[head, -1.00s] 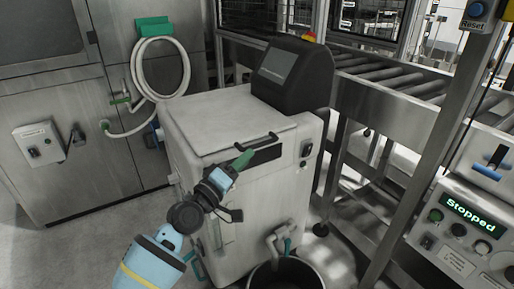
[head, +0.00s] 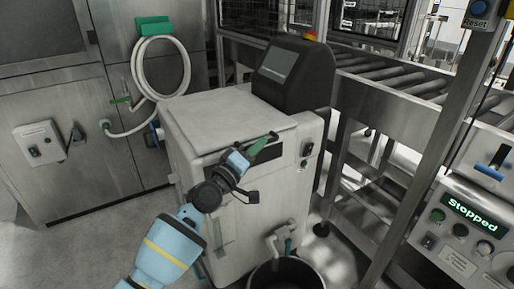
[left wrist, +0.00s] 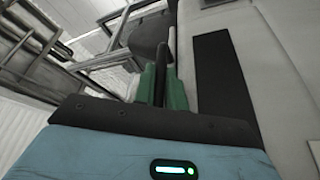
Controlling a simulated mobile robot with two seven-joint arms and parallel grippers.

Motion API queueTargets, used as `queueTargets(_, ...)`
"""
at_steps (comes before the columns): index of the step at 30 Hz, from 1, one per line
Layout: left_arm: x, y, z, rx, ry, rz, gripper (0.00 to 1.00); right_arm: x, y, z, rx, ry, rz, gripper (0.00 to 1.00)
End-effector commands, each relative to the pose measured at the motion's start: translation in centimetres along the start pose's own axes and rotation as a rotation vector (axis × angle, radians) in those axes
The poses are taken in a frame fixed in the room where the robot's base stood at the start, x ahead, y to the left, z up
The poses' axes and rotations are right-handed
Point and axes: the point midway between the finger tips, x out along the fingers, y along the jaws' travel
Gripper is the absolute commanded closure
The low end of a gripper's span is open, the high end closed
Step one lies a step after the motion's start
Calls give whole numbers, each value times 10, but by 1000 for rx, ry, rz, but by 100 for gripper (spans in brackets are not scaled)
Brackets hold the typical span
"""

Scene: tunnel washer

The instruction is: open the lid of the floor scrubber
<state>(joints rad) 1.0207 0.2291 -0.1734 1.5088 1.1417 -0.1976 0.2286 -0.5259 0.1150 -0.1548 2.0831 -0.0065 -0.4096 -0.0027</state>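The floor scrubber is a pale grey boxy machine (head: 255,215) in the middle of the head view. Its flat lid (head: 225,120) on top is down. A black lid handle (head: 274,135) runs along the lid's front edge; it also shows as a dark bar in the left wrist view (left wrist: 162,70). My left gripper (head: 258,147) is at the handle, its green fingers close together. In the left wrist view, my left gripper (left wrist: 163,88) has the dark bar between its fingers, with hardly any gap. The arm hides part of the front. My right gripper is not in view.
A dark screen housing (head: 292,75) stands behind the lid at the right. A black bucket (head: 286,274) stands in front. A roller conveyor (head: 395,85) and a control panel reading "Stopped" (head: 472,215) are at the right. A hose (head: 160,70) hangs at the left.

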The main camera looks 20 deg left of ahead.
Motion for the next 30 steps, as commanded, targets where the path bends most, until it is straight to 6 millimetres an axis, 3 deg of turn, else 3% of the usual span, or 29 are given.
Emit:
queueTargets(16, 1, 6, -4, -10, 2, -3, 100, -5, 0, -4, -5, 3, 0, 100)
queueTargets(30, 16, 57, -39, -131, 4, -48, 100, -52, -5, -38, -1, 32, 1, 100)
